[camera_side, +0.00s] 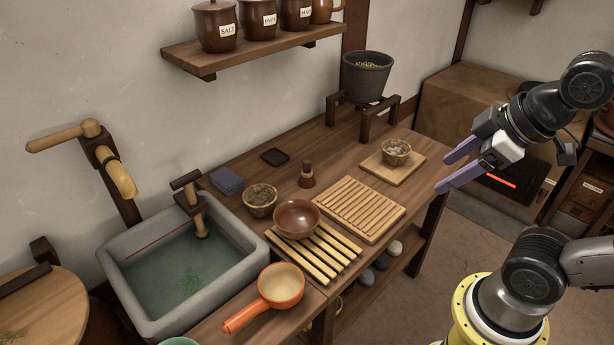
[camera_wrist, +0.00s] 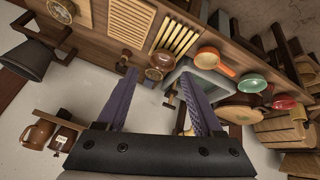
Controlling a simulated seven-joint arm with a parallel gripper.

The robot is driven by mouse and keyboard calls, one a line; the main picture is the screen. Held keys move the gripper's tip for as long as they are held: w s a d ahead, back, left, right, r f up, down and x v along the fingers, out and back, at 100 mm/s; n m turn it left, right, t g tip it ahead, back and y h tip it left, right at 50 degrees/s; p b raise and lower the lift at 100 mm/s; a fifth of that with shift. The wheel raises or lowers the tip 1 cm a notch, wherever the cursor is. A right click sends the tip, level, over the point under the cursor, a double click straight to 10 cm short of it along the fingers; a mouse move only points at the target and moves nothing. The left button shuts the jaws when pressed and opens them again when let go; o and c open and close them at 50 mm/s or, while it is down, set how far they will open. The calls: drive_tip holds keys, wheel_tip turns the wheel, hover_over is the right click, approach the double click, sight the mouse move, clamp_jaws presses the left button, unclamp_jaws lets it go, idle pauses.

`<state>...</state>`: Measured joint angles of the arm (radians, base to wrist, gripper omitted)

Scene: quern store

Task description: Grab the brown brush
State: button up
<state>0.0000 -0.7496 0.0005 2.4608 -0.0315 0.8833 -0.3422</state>
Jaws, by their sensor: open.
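A small upright brown object (camera_side: 306,176) with a narrow top and a wider base, seemingly the brown brush, stands on the wooden counter (camera_side: 335,155) behind the slatted boards. In the wrist view, a small brown shape beside the left fingertip may be it, but I cannot be sure. My gripper (camera_side: 444,169) is open and empty, with purple fingers, in the air off the counter's right end, well to the right of the brush. In the wrist view my gripper (camera_wrist: 158,73) has its fingers spread.
A brown bowl (camera_side: 297,219) sits on a slatted rack left of a ribbed board (camera_side: 360,209). A small bowl (camera_side: 260,201) and blue block (camera_side: 227,181) lie near the stone sink (camera_side: 150,325). A bowl (camera_side: 396,152) on a board and a grey pot (camera_side: 366,77) stand right.

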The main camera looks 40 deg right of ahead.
drive_tip(key=w+d+r+n+h, duration=0.15)
drive_tip(key=w+r+n, duration=0.25)
drive_tip(key=w+n, duration=0.45)
drive_tip(key=w+d+r+n+h, duration=0.1)
drive_tip(key=w+d+r+n, duration=0.3)
drive_tip(key=w, duration=0.7)
drive_tip(key=n+g, duration=0.3)
drive_tip(key=n, duration=0.6)
hover_over(308, 163)
drive_tip(key=s+a, duration=0.2)
drive_tip(key=a, duration=0.1)
wheel_tip(308, 163, down, 28)
drive_tip(key=shift+h, duration=0.25)
drive_tip(key=x, duration=0.6)
drive_tip(key=shift+s+d+f, duration=0.15)
drive_tip(key=shift+d+f, duration=0.05)
drive_tip(key=shift+f, duration=0.1)
drive_tip(key=shift+w+x, duration=0.15)
drive_tip(key=shift+x, duration=1.4)
drive_tip(key=shift+w+x, duration=0.15)
drive_tip(key=shift+x, duration=1.45)
drive_tip(key=shift+d+r, duration=0.15)
